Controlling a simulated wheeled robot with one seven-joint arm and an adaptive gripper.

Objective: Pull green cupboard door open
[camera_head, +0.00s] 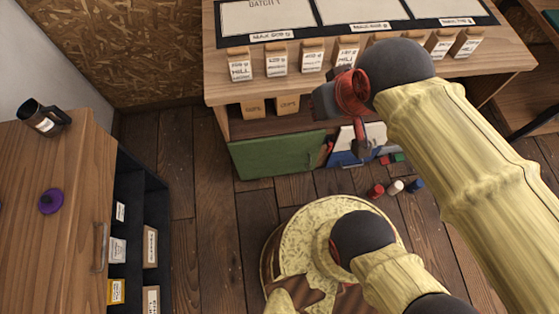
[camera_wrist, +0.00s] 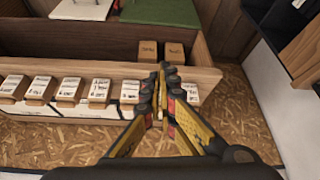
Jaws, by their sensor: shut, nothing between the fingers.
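The green cupboard door (camera_head: 280,156) is at the bottom left of the wooden shelf unit in the head view. It also shows at the top of the wrist view (camera_wrist: 160,11), cut off by the frame. I cannot tell whether it is ajar; no handle is clear. My gripper (camera_wrist: 163,75) is shut and empty, its fingertips together in front of the unit's wooden edge in the wrist view. In the head view my gripper (camera_head: 326,102) is above and right of the green door, apart from it, and partly covers the unit.
A white-and-blue panel (camera_head: 345,158) is right of the green door. Labelled bags (camera_head: 276,64) line the counter, with two small boxes (camera_head: 287,105) on the shelf below. Small red, white and blue items (camera_head: 396,187) lie on the floor. A wooden-topped cabinet (camera_head: 70,165) stands left. Floor between is clear.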

